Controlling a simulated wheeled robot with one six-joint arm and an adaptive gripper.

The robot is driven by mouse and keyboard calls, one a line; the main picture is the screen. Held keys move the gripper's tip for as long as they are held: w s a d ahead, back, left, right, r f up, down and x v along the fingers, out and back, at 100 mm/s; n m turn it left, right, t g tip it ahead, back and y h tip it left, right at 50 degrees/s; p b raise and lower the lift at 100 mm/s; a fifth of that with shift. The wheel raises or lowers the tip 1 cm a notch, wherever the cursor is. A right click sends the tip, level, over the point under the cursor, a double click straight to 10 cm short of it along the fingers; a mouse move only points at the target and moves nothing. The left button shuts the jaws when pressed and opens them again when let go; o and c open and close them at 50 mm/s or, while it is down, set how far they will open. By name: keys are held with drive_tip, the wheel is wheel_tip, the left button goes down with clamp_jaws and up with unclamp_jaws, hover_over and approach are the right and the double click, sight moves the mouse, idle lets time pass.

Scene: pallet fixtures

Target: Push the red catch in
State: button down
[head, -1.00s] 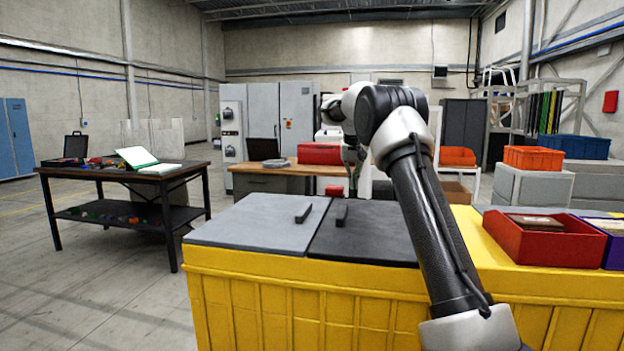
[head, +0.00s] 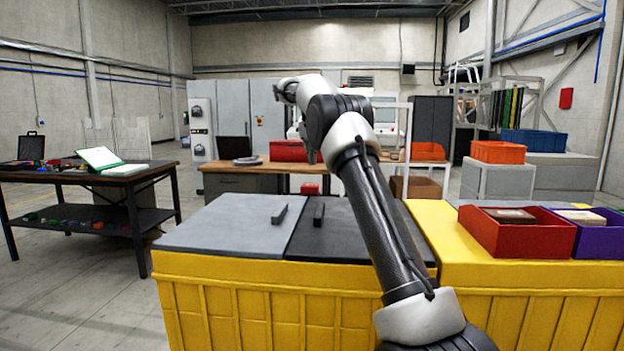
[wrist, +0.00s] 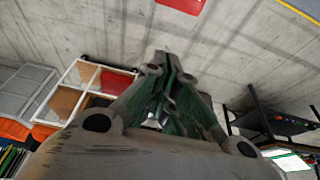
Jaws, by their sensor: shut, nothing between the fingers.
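I cannot make out the red catch for certain in either view.
A yellow bin (head: 250,300) with a grey lid (head: 225,228) and a black lid (head: 345,235) stands in front. Red (head: 510,240) and purple (head: 597,240) trays are at right. A wooden bench with a red case (head: 289,151) is behind. A dark table (head: 70,176) stands left.

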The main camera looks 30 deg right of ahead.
sight(310, 189)
wheel_tip(310, 189, down, 7)
drive_tip(key=s, duration=0.1)
drive_tip(key=shift+a+f, duration=0.2)
drive_tip(key=shift+a, duration=0.15)
drive_tip(key=shift+s, duration=0.1)
